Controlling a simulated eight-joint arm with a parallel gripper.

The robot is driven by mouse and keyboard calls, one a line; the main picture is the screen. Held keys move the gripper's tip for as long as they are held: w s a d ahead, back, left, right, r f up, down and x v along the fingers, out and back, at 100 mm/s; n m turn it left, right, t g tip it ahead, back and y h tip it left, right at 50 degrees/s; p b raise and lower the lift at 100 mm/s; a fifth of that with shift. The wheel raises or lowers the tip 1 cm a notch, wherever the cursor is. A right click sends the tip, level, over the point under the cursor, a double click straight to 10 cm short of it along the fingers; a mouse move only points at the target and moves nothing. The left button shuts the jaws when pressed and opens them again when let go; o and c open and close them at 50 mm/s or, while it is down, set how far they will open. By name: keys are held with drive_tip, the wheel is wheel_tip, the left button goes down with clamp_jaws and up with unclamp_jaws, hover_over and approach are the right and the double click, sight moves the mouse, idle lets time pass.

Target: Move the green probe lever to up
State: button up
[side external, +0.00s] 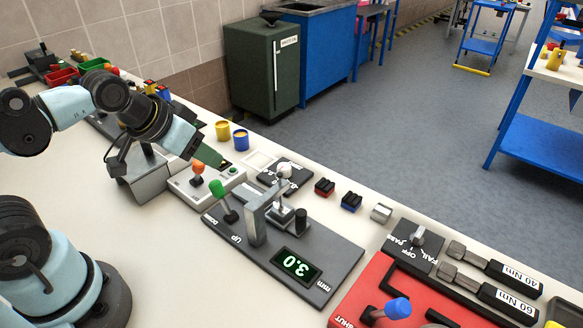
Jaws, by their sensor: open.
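The green probe lever (217,188) stands on a dark grey gauge plate (330,262). Its green knob leans to the left in the picture, towards the DOWN label; the UP label is printed nearer the camera. The plate also carries a grey probe stand (256,220) and a display (297,266) that reads 3.0 mm, upside down from here. My gripper (218,161) is above and beyond the lever's knob, over the box with the orange knob, apart from the lever. Its fingers are small and partly hidden, but it appears open with nothing held.
A pale box with an orange-knobbed lever (198,170) and green button stands just behind the green lever. A red panel with a blue-knobbed lever (396,308) is at the front right. Yellow (223,131) and blue cups (241,140) stand at the bench's back edge.

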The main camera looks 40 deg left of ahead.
drive_tip(key=shift+o, duration=1)
drive_tip(key=shift+a, duration=0.1)
drive_tip(key=n+g+h, duration=0.5)
drive_tip(key=n+g, duration=0.2)
drive_tip(key=n, duration=0.6)
approach(213, 182)
drive_tip(key=x, duration=1)
drive_tip(key=shift+a, duration=0.1)
clamp_jaws()
